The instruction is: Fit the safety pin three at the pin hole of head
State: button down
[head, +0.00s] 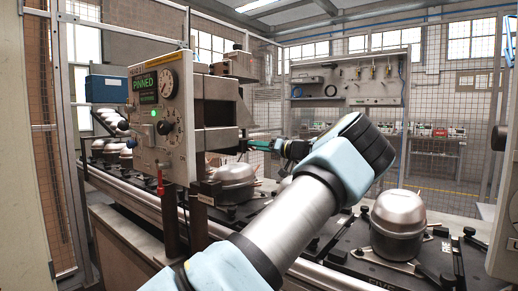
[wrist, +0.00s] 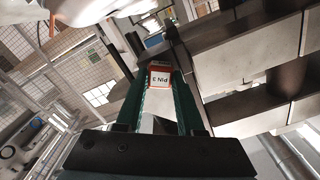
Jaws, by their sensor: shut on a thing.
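My gripper (head: 258,145) has green fingers and points left at the right side of the head (head: 215,115), close to its steel blocks. In the wrist view my gripper (wrist: 158,88) is shut on safety pin three (wrist: 160,78), whose red-and-white tag reads "PIN 3" upside down. The tag sits between the fingertips. The pin's shaft is hidden, and I cannot tell whether it is in a hole. The pin hole cannot be made out. The head's steel bars (wrist: 245,55) fill the right of the wrist view. The head's front panel (head: 160,115) has a green "PINNED" display (head: 145,84).
Silver compressors (head: 397,225) stand on dark pallets along the line below my arm, with another (head: 235,180) beneath the head. A red-handled item (head: 160,184) hangs below the panel. A tool board (head: 350,80) and wire fencing stand behind.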

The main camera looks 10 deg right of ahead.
jog(key=shift+w+a, duration=0.1)
jog(key=shift+c, duration=2.2)
grip_release()
jog(key=b+v, duration=0.2)
jog(key=v, duration=0.8)
jog(key=shift+s+d+b, duration=0.3)
jog(key=shift+b, duration=0.1)
